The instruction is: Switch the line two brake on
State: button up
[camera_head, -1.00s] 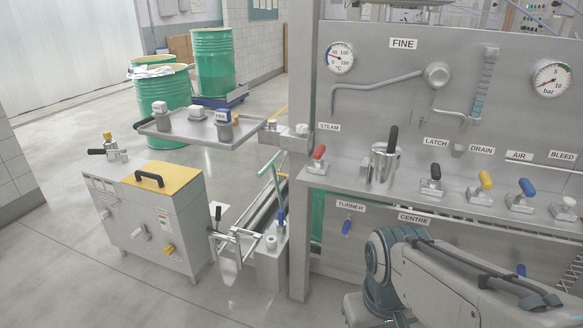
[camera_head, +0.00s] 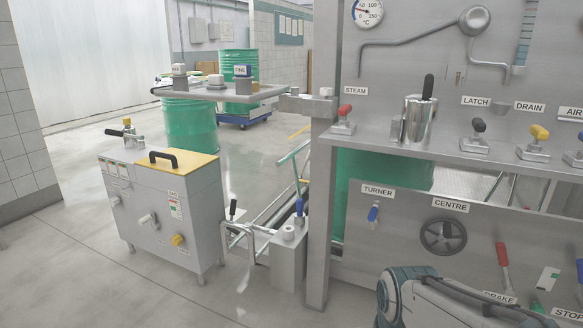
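A red-handled lever (camera_head: 502,254) stands on the lower front panel at the right, beside a label reading BRAKE (camera_head: 498,297). My arm partly covers the area below it. The label shows no line number that I can read, so I cannot tell which line it belongs to. The red grip points upward, slightly tilted. My arm crosses the bottom right corner. My gripper is not in view.
A handwheel (camera_head: 443,236) labelled CENTRE and a small blue TURNER lever (camera_head: 373,212) are on the same panel. A STOP label (camera_head: 568,314) is at the far right. A grey cart with a yellow top (camera_head: 175,163) stands at left; the floor before it is clear.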

aim_at(500, 247)
jog(key=u, duration=1.6)
jog(key=i, duration=1.3)
jog(key=z, duration=1.9)
